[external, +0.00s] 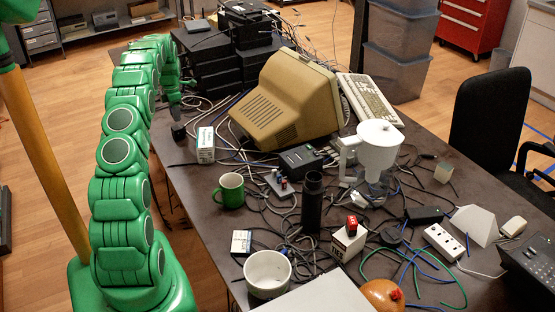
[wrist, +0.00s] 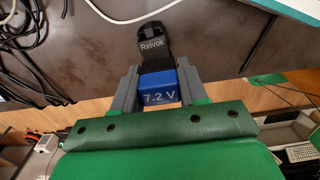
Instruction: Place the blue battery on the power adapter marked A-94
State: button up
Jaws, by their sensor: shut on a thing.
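The blue battery (wrist: 160,90), marked 7.2 V, is between the two grey fingers of my gripper (wrist: 158,88) in the wrist view. The fingers are shut on its sides. Just beyond it is a black block labelled Relvok (wrist: 152,44); I cannot tell whether it touches the battery. In the external view my gripper (external: 175,100) hangs at the far-left edge of the table, and the battery is not discernible there. A small black block (external: 178,131) sits on the table just below it. No A-94 marking is legible in either view.
Black stacked devices (external: 210,65) and a beige monitor (external: 283,100) stand right of my gripper. A white box (external: 205,145) and a green mug (external: 230,190) stand nearer. Many cables cover the table (external: 190,205); its left edge is fairly bare.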

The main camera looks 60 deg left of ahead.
jog(key=shift+w+a+f, duration=0.1)
jog(key=shift+a+f, duration=0.1)
jog(key=shift+f, duration=0.05)
jog(key=shift+w+a+f, duration=0.1)
jog(key=shift+a+f, duration=0.1)
jog(key=shift+f, duration=1.55)
jog(key=shift+f, duration=0.15)
jog(key=o, duration=1.1)
notch_tip(320, 180, up, 12)
jog(key=shift+r, duration=0.15)
